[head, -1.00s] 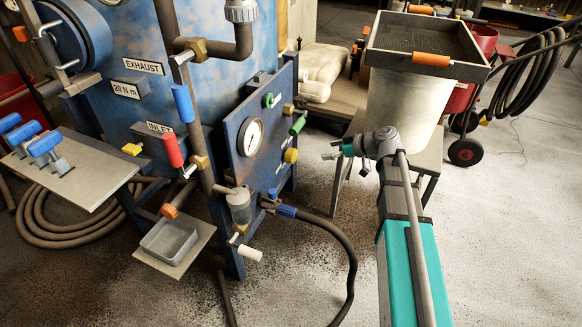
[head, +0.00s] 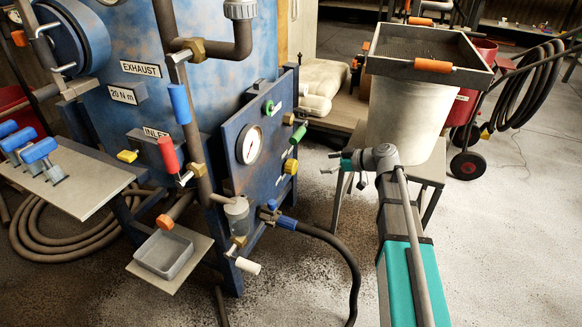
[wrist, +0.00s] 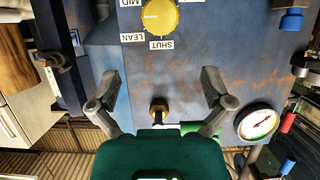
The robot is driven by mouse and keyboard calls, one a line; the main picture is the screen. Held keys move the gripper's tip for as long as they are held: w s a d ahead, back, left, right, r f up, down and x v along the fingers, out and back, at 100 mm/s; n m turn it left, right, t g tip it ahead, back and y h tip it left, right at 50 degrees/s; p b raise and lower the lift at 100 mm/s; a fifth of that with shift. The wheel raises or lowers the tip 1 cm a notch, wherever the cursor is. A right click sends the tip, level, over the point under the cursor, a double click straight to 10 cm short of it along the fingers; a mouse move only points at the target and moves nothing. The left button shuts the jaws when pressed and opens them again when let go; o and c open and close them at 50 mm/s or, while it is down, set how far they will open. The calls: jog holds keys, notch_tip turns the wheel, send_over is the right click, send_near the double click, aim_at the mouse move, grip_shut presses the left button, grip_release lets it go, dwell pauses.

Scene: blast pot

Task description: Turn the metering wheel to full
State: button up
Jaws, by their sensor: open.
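The yellow metering wheel (wrist: 160,16) is at the top of the wrist view, on a blue panel. Labels reading MID, LEAN and SHUT surround it, upside down; another label is cut off by the frame edge. I cannot tell its setting. In the head view a yellow knob (head: 290,167) on the gauge panel's right side appears to be this wheel. My gripper (wrist: 158,88) is open and empty, its fingers wide apart and short of the wheel in the picture. In the head view my gripper (head: 329,163) is right of the panel, apart from it.
A pressure gauge (head: 249,143) and green handles (head: 298,133) are on the same panel. A black hose (head: 340,255) runs below. A stool with a bucket (head: 400,115) and tray stands behind my arm.

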aim_at(296, 166)
jog(key=b+x, duration=0.4)
jog(key=x, duration=0.9)
jog(key=shift+b, duration=0.4)
